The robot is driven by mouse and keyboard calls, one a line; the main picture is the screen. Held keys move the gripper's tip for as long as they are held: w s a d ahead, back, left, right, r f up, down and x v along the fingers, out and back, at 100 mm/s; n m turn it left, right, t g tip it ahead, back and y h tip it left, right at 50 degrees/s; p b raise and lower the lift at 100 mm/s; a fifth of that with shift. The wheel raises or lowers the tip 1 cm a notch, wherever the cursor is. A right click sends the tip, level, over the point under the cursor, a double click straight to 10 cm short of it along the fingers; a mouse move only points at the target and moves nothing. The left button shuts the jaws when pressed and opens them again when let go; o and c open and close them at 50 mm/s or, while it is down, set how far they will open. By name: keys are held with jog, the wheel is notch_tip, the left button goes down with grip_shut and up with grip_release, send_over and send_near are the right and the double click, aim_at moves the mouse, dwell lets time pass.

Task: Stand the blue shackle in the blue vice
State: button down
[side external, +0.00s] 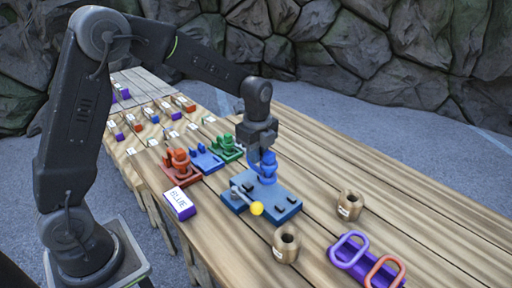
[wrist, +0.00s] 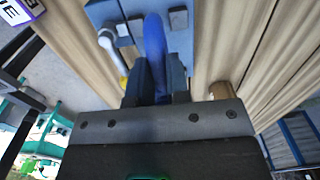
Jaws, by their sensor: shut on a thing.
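The blue shackle (side external: 267,166) is held upright in my gripper (side external: 262,155). In the wrist view the shackle (wrist: 154,45) is a blue rounded bar between the two dark fingers (wrist: 155,80). The blue vice (side external: 285,205) is a flat blue plate with black blocks and a grey lever ending in a yellow knob (side external: 257,209). The shackle is over the back part of the plate; I cannot tell whether it touches. In the wrist view the vice (wrist: 103,12) lies beyond the fingers, with its pale lever (wrist: 108,45) at left.
Red (side external: 178,170), blue (side external: 206,161) and green (side external: 229,150) fixtures stand left of the vice. A block labelled BLUE (side external: 180,204) is near the front edge. Two wooden spools (side external: 286,244) (side external: 350,205) and purple and red loops (side external: 350,250) lie to the right. The back right tabletop is clear.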

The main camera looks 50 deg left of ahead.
aim_at(257, 167)
jog(key=shift+f, duration=2)
jog(key=shift+f, duration=0.35)
jog(key=c, duration=1)
grip_release()
jog(key=shift+f, duration=0.1)
notch_tip(257, 167, up, 14)
jog(key=shift+f, duration=0.1)
jog(key=s+r+n+t, duration=0.1)
jog(key=s+n+t, duration=0.1)
jog(key=s+n, duration=0.4)
jog(key=s+d+r+n+t, duration=0.1)
jog(key=s+n, duration=0.5)
jog(key=s, duration=0.3)
jog(key=s+d+r+n+t, duration=0.1)
jog(key=s+r+n+t, duration=0.1)
jog(key=s+n, duration=0.4)
jog(key=shift+s+d+t, duration=0.15)
jog(key=shift+s+t, duration=0.15)
jog(key=shift+s, duration=0.85)
